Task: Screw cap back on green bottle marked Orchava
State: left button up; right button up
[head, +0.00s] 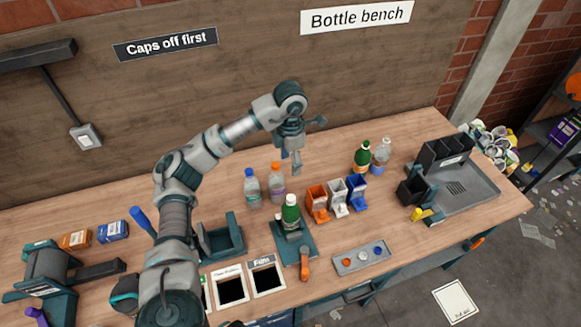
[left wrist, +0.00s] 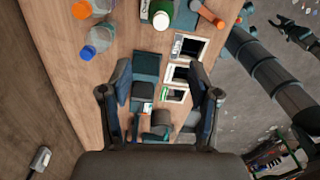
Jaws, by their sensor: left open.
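A green bottle (head: 290,214) with a white top stands upright in a teal holder (head: 297,241) near the bench's front. In the left wrist view the green bottle (left wrist: 160,13) shows at the top edge, with a partly cut-off label beginning "Orch". The white top looks like a cap; how firmly it sits I cannot tell. My left gripper (head: 296,160) hangs above the bench behind this bottle, open and empty; its spread fingers (left wrist: 162,100) show in the left wrist view. A dark claw, seemingly my right gripper (left wrist: 293,32), is small beyond the bench edge.
Clear bottles with blue (head: 252,191) and orange (head: 277,185) caps stand behind the holder. Orange (head: 317,201), white (head: 338,200) and blue (head: 357,193) bins stand right. A tray (head: 345,267) holds loose caps. Another green bottle (head: 362,157) stands at the back.

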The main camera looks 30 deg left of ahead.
aim_at(291, 197)
pick_arm(q)
notch_tip(291, 197, down, 17)
jog(key=shift+f+p, duration=0.1)
jog(key=shift+p, duration=0.85)
grip_shut()
jog(key=c, duration=0.8)
grip_release()
grip_shut()
